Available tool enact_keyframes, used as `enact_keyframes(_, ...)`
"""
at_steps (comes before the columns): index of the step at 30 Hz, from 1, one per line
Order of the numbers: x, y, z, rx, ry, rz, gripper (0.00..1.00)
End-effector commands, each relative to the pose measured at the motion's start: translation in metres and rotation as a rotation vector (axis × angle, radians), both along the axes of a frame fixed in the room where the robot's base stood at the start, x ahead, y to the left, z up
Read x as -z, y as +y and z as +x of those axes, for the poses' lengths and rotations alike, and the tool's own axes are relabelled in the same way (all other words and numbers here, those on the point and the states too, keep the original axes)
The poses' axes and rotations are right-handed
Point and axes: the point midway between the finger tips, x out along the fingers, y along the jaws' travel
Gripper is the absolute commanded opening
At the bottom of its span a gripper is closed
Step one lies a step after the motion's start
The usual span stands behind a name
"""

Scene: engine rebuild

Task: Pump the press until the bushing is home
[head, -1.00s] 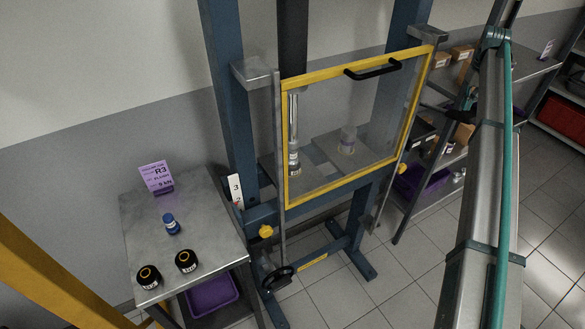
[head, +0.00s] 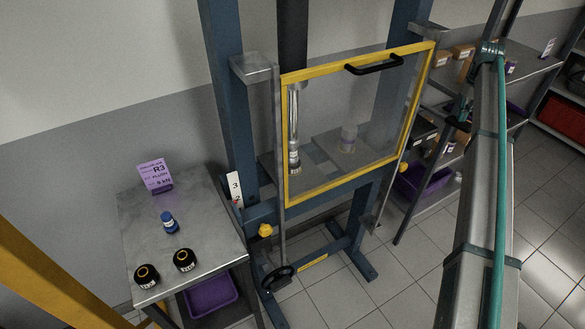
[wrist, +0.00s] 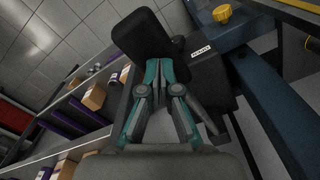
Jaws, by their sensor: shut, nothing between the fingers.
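The press (head: 221,100) is a blue frame with a yellow-edged clear guard (head: 287,140) across its front. Behind the guard, a silver ram (head: 294,110) reaches down at the left, with a ringed, labelled piece (head: 294,160) at its lower end. I cannot tell whether that piece is the bushing or how far it is seated. A pale cylinder with a purple band (head: 348,138) stands on the plate to its right.
Shelves with cartons (head: 462,52) stand behind my arm.

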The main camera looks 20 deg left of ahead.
Motion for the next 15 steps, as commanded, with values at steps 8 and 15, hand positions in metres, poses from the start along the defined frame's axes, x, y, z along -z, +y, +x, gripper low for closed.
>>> enact_keyframes(8, 0.031, 0.000, 0.000, 0.000, 0.000, 0.001, 0.00)
enact_keyframes(15, 0.055, 0.000, 0.000, 0.000, 0.000, 0.001, 0.00)
